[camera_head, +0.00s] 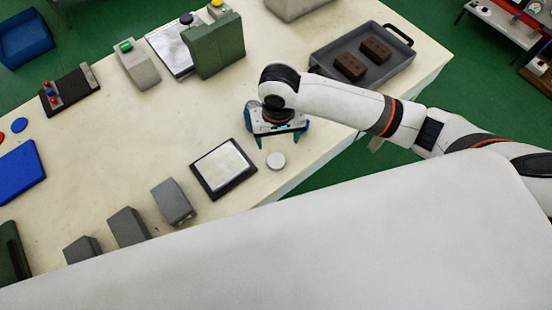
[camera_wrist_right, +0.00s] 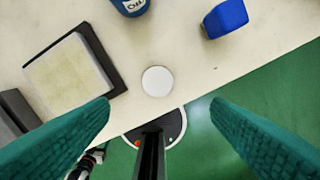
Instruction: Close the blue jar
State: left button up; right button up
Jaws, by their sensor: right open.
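A round white lid-like disc (camera_head: 276,161) lies flat near the table's front edge. It also shows in the right wrist view (camera_wrist_right: 157,81), between and beyond the teal fingers. My right gripper (camera_head: 277,145) points down above the table close to the disc; its fingers (camera_wrist_right: 160,108) are apart with nothing between them. A dark blue jar with white lettering (camera_wrist_right: 130,5) is cut off at the top of the wrist view, so its top cannot be judged. In the head view my right gripper and wrist largely hide that area. My left gripper is not in view.
A scale-like plate (camera_head: 223,166) lies left of the disc. A blue block-like object (camera_wrist_right: 225,18) stands to the right in the wrist view. A grey tray (camera_head: 383,76) with two brown blocks is at the back right. Grey blocks (camera_head: 173,201) line the front edge.

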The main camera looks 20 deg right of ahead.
send_over(276, 161)
jog(key=f, duration=0.6)
jog(key=shift+d+f+p, duration=0.2)
jog(key=shift+f+p, duration=0.05)
jog(key=shift+p, duration=0.15)
notch_tip(276, 161, down, 4)
jog(key=shift+a+p, duration=0.15)
jog(key=shift+p, duration=0.5)
jog(key=shift+f, duration=0.6)
jog(key=shift+c, duration=0.3)
jog(key=c, duration=1)
